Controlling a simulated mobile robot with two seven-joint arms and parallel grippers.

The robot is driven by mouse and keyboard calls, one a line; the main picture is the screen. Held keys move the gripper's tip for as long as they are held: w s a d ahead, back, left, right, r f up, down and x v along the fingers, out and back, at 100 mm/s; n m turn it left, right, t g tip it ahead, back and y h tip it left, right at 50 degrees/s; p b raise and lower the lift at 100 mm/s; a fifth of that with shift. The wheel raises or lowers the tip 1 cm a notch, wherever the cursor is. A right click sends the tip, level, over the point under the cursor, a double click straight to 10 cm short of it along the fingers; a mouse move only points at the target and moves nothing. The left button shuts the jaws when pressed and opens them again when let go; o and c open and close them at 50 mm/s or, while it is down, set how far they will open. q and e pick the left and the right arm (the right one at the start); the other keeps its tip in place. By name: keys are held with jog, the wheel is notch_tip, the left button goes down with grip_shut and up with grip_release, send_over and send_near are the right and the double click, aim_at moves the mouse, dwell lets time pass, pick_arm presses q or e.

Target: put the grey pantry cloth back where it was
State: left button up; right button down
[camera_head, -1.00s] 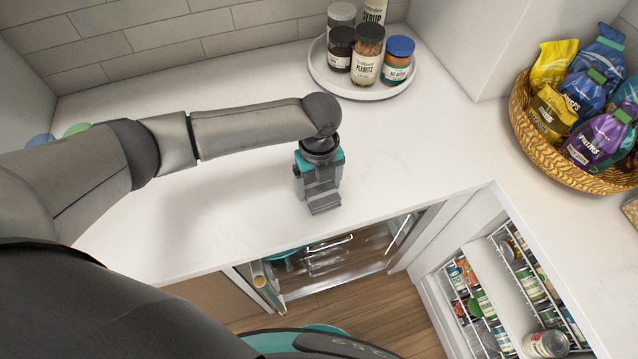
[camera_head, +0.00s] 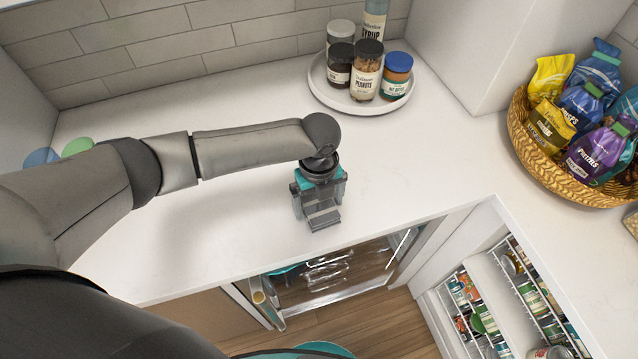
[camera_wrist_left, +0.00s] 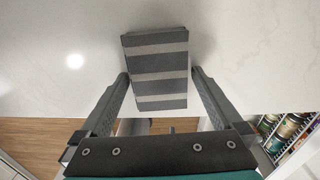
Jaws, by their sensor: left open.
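The grey pantry cloth (camera_wrist_left: 157,68) is a folded, striped block in dark and light grey, seen in the left wrist view. It lies between the two fingers of my left gripper (camera_wrist_left: 160,76), which are open on either side of it, close to its edges. In the head view my left gripper (camera_head: 319,205) points down over the white counter, near its front edge. The cloth (camera_head: 325,218) shows partly between and in front of the fingers there. I cannot tell whether it touches the fingers. My right gripper is not in view.
A round white tray (camera_head: 318,92) with several jars and a bottle stands at the back. A woven basket (camera_head: 550,172) of snack bags is at the right. Below the counter (camera_head: 420,160) are an open drawer (camera_head: 325,292) and a pull-out can rack (camera_head: 500,300). The counter's middle is clear.

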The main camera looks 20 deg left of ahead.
aim_at(319, 205)
pick_arm(q)
notch_tip(319, 205, up, 15)
jog(key=shift+p, duration=0.3)
jog(key=shift+s+d, duration=0.1)
dwell(0.4)
